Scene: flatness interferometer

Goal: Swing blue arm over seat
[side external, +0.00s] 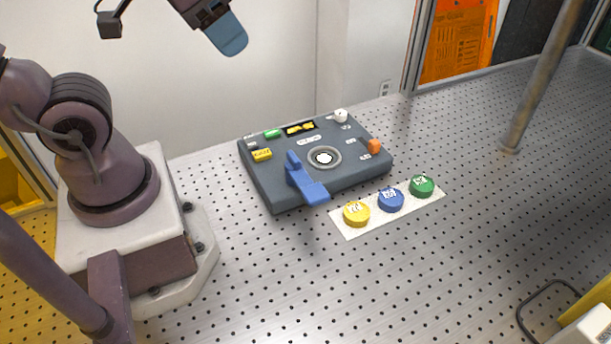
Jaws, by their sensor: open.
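The blue arm (308,184) is on the near side of the dark grey instrument box (262,184). Its upright part stands on the box's top and its flat end juts out past the near edge. The round seat (324,157), a pale ring with a white centre, lies on the box's top to the right of the blue arm. The blue arm is beside the seat, not over it. My gripper (228,38) is at the top of the picture, high above the box and to its left, well apart from it. It is open, and only part of it shows.
A white strip (349,233) in front of the box bears a yellow disc (356,214), a blue disc (391,200) and a green disc (422,186). An orange knob (375,147) and a white knob (341,116) stand on the box. A metal post (540,80) rises at right.

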